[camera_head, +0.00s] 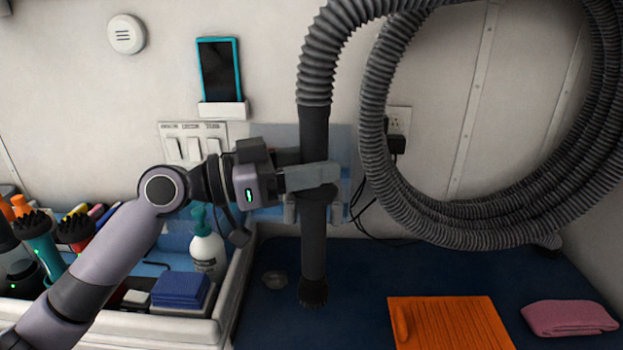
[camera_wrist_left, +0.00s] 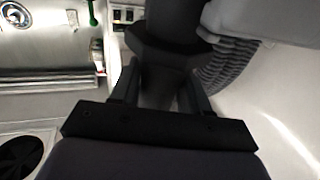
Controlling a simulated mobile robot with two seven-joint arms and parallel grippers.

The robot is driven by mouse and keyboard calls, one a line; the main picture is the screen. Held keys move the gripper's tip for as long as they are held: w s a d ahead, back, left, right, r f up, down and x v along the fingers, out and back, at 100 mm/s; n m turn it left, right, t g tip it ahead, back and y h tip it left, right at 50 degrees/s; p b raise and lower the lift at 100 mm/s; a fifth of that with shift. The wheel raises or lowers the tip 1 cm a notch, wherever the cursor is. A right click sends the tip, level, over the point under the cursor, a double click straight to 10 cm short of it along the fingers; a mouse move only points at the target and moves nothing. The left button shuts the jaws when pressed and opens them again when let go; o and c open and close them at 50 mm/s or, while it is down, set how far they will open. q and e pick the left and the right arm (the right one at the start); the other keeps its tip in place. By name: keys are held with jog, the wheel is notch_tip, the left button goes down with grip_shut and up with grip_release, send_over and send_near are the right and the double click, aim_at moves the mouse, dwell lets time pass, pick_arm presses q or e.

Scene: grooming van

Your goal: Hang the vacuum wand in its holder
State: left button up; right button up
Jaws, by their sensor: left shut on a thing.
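The dark vacuum wand (camera_head: 314,245) hangs upright in front of the back wall, its brush end just above or on the blue counter; I cannot tell which. A ribbed grey hose (camera_head: 330,50) rises from its top. My left gripper (camera_head: 316,178) is shut around the middle of the wand, coming from the left. In the left wrist view, the wand (camera_wrist_left: 165,65) sits between the fingers (camera_wrist_left: 160,95). A blue-grey wall plate (camera_head: 343,145) with small grey clips (camera_head: 290,208), seemingly the holder, is behind the wand and partly hidden. Whether the wand touches it is unclear. My right gripper is not in view.
A white tray (camera_head: 235,285) with bottles and brushes is at the left. An orange mat (camera_head: 455,325) and a pink cloth (camera_head: 568,318) lie on the blue counter (camera_head: 365,265) at the right. Coiled hose (camera_head: 470,235) hangs at the right, near a wall plug (camera_head: 397,143).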

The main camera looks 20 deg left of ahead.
pick_arm(q)
jog(key=shift+w+a+r+b, duration=0.1)
jog(key=shift+w+a+b, duration=0.1)
jog(key=shift+w+b, duration=0.4)
jog(key=shift+w+a+f+b, duration=0.15)
jog(key=shift+w+a, duration=0.1)
jog(key=shift+w, duration=0.65)
jog(key=shift+w+a+r+b, duration=0.2)
jog(key=shift+w+b, duration=0.2)
jog(key=shift+w, duration=0.35)
jog(key=shift+f+b, duration=0.25)
jog(key=shift+b, duration=0.25)
jog(key=shift+f+b, duration=0.4)
jog(key=shift+b, duration=0.05)
